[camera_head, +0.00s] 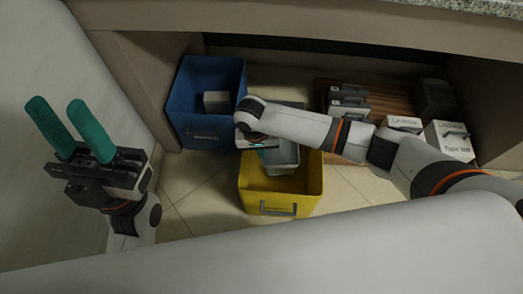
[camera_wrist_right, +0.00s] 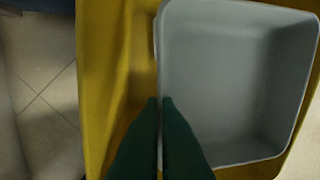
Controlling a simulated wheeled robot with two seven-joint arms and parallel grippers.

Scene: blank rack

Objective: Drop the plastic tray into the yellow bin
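The grey plastic tray (camera_head: 284,158) is at the mouth of the yellow bin (camera_head: 279,203), toward its back; I cannot tell whether it touches the bin. In the right wrist view the tray (camera_wrist_right: 232,85) is open and empty, with yellow bin walls (camera_wrist_right: 103,75) around it. My right gripper (camera_wrist_right: 160,100) has its green fingers close together on the tray's left wall, shut on it. In the head view my right arm hides those fingers and part of the tray. My left gripper (camera_head: 57,104) is raised at the far left, open and empty, fingers apart.
A blue bin (camera_head: 208,137) with a grey box (camera_head: 216,101) in it stands left of the yellow bin. Several labelled cases (camera_head: 450,140) stand on a wooden board (camera_head: 385,97) at right. A counter (camera_head: 330,20) overhangs the back. Bare tiled floor (camera_head: 195,180) lies left of the yellow bin.

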